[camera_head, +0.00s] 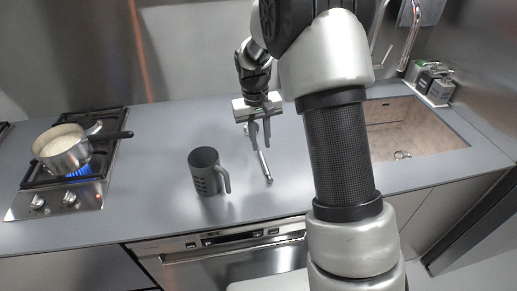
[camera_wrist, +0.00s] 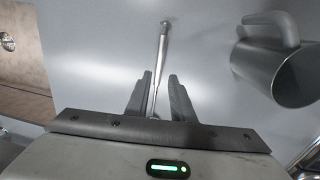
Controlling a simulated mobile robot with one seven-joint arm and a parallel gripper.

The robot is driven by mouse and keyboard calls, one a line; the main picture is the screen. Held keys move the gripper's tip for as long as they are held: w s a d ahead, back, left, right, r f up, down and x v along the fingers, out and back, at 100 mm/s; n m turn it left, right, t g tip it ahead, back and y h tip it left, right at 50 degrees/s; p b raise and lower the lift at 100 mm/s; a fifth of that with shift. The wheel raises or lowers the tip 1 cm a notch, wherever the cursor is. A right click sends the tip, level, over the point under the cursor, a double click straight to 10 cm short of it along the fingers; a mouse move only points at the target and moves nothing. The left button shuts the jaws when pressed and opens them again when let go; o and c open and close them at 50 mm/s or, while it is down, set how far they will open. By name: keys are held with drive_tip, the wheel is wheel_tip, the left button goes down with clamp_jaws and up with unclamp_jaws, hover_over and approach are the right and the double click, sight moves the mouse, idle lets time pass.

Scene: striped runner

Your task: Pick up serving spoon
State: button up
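The serving spoon (camera_head: 265,168) is a thin metal utensil on the grey counter, in the middle of the head view. In the wrist view its handle (camera_wrist: 162,48) runs away from my gripper, with a rounded end at the top. My gripper (camera_head: 260,143) points down at the spoon. In the wrist view my gripper (camera_wrist: 160,80) has its two dark fingers apart, one on each side of the spoon, with a gap showing. The spoon's near end is hidden behind the gripper body. I cannot tell the fingers' exact height above the counter.
A dark grey mug (camera_head: 205,172) stands left of the spoon; it also shows in the wrist view (camera_wrist: 275,70). A pot (camera_head: 62,150) sits on a lit gas burner at far left. A sink (camera_head: 415,140) lies to the right. Counter between mug and stove is clear.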

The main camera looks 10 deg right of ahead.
sight(263, 159)
drive_tip(key=shift+d+f, duration=0.2)
drive_tip(key=shift+f, duration=1.5)
drive_tip(key=shift+d+f, duration=0.15)
drive_tip(key=shift+f, duration=1.5)
clamp_jaws()
